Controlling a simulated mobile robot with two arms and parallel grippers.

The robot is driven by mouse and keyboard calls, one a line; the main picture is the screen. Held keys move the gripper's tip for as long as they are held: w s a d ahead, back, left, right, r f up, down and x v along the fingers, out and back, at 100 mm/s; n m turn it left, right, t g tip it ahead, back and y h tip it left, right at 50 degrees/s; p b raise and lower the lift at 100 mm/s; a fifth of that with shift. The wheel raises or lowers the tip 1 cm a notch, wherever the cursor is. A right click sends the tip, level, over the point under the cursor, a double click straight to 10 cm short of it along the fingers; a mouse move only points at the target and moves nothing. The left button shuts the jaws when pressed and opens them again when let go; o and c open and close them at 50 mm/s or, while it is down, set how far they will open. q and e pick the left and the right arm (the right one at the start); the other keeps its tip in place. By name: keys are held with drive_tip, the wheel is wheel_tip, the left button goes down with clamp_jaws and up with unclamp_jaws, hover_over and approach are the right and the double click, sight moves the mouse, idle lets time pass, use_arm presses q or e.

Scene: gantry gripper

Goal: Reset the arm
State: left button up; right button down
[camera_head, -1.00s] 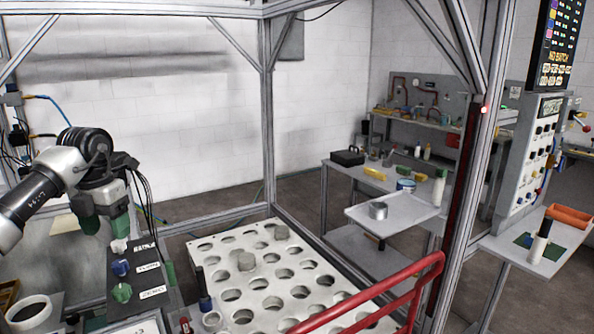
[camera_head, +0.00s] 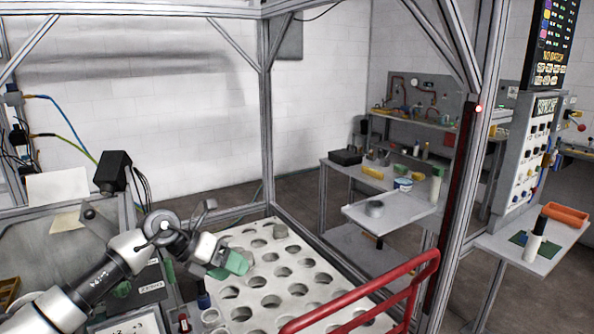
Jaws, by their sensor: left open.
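My left arm comes in from the lower left. My left gripper (camera_head: 230,265), with green fingertips, is open over the left part of the white plate with round holes (camera_head: 325,280). The control box with a green knob (camera_head: 122,289) is largely hidden behind my arm. My right gripper is not in view.
A red rail (camera_head: 400,290) crosses the front right of the plate. Metal gantry posts (camera_head: 265,120) stand around it. A black box (camera_head: 113,171) stands at the left. The plate's right part is clear of my arm.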

use_arm(q)
drive_tip(key=s+d+r+n+t+h, duration=0.2)
drive_tip(key=s+d+n+t+h, duration=0.4)
drive_tip(key=d+n+t+h, duration=0.3)
drive_tip(key=s+a+f+n+t+y, duration=0.2)
drive_tip(key=s+a+f+n+y, duration=0.4)
drive_tip(key=n+y, duration=0.5)
drive_tip(key=s+a+f+n+t+y, duration=0.1)
drive_tip(key=s+a+f+n+y, duration=0.45)
drive_tip(key=n, duration=0.85)
drive_tip(key=s+a+f+n+g+y, duration=0.1)
drive_tip(key=s+a+f+n+g, duration=0.1)
drive_tip(key=s+f+g, duration=0.6)
drive_tip(key=s+a+f+n+g+y, duration=0.1)
drive_tip(key=s+a+f+n+g, duration=0.2)
drive_tip(key=s, duration=0.9)
wheel_tip(320, 180, down, 27)
drive_tip(key=d+g, duration=0.1)
drive_tip(key=s+a+f+g, duration=0.1)
drive_tip(key=s+a+f, duration=0.2)
drive_tip(key=s+f, duration=1.3)
drive_tip(key=shift+s+f+m, duration=0.2)
drive_tip(key=shift+s+m, duration=0.1)
drive_tip(key=shift+s, duration=0.25)
